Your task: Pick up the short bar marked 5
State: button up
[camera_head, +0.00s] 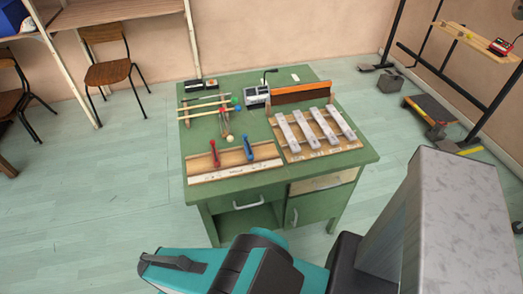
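Several pale metal bars lie side by side across a wooden frame (271,123) on the right of the green table. They are the leftmost bar (285,132), two middle bars (304,127) (323,126), and the rightmost bar (341,122), which looks slightly shorter. Small marks show along the frame's front edge, but I cannot read any number, so I cannot tell which bar is marked 5. My teal and black arm crosses the bottom of the view, below the table's front. I cannot make out gripper fingers, and nothing of mine touches the bars.
The green table (200,138) also carries a wooden board (235,170) with red and blue upright pieces, thin sticks (205,102), a small meter box (256,96), and a long brown strip (300,92) behind the bars. My grey column blocks the lower right. Floor beside the table is clear.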

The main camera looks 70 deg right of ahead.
aim_at(332, 138)
jog(key=u, duration=0.2)
jog(key=k, duration=0.65)
jog(key=z, duration=1.75)
jog(key=k, duration=0.2)
jog(key=z, duration=1.95)
